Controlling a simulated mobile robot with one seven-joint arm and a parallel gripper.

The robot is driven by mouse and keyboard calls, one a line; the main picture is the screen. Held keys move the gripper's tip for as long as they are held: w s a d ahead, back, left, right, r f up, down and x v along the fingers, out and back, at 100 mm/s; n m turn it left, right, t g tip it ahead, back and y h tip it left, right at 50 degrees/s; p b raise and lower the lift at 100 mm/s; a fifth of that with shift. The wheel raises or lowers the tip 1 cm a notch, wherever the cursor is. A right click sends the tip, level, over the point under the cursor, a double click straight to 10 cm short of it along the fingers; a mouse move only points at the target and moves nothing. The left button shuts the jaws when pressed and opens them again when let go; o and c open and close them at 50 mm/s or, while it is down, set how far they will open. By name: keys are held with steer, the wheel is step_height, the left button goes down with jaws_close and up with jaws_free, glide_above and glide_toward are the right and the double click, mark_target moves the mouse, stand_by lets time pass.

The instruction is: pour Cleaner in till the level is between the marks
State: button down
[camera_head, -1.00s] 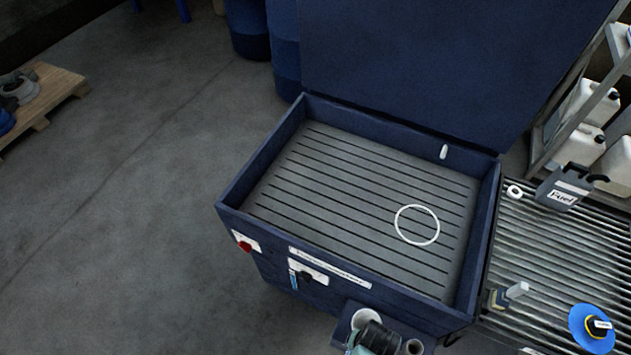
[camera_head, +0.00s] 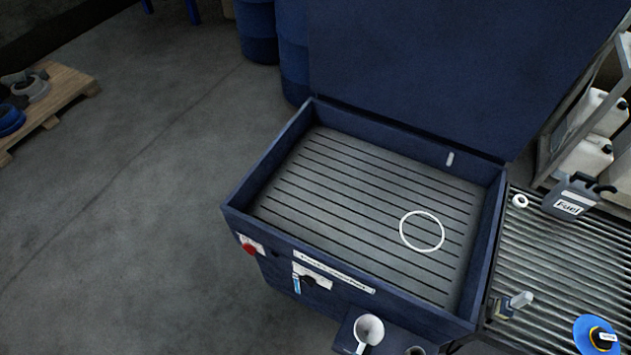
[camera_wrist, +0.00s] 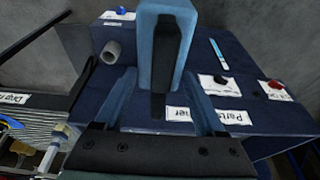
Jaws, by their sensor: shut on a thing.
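In the wrist view my gripper (camera_wrist: 160,88) is shut on a blue container with a black strip (camera_wrist: 160,30), which stands in the middle of the picture. Its mouth and contents cannot be made out. My gripper is out of the head view. The dark blue parts washer (camera_head: 248,180) has a white round filler cup (camera_head: 368,329) at its front; a grey tube that looks like it (camera_wrist: 112,52) shows left of the container in the wrist view. A narrow blue-and-white level gauge (camera_head: 296,284) is on the washer's front, also in the wrist view (camera_wrist: 218,55). Its level and marks are too small to read.
A red knob (camera_head: 249,249) is left of the gauge. The washer's lid (camera_head: 400,60) stands open over a slatted tray with a white ring (camera_head: 422,231). On the ribbed bench (camera_head: 545,260) at right are a grey Fuel can (camera_head: 572,200) and a blue disc (camera_head: 596,335).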

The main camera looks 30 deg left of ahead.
steer(key=shift+s+r, duration=0.2)
steer(key=shift+s, duration=0.7)
steer(key=shift+s+r, duration=0.25)
steer(key=shift+s, duration=0.6)
steer(key=shift+s+r, duration=0.2)
steer(key=shift+s, duration=0.7)
steer(key=shift+w+f+b, duration=0.2)
steer(key=shift+w+b, duration=0.45)
steer(key=shift+w, duration=0.1)
steer(key=w+a+r+b, duration=0.1)
steer(key=w+b, duration=0.6)
steer(key=b, duration=0.1)
steer(key=w+a+r+b, duration=0.2)
steer(key=w+b, duration=0.5)
steer(key=b, duration=0.1)
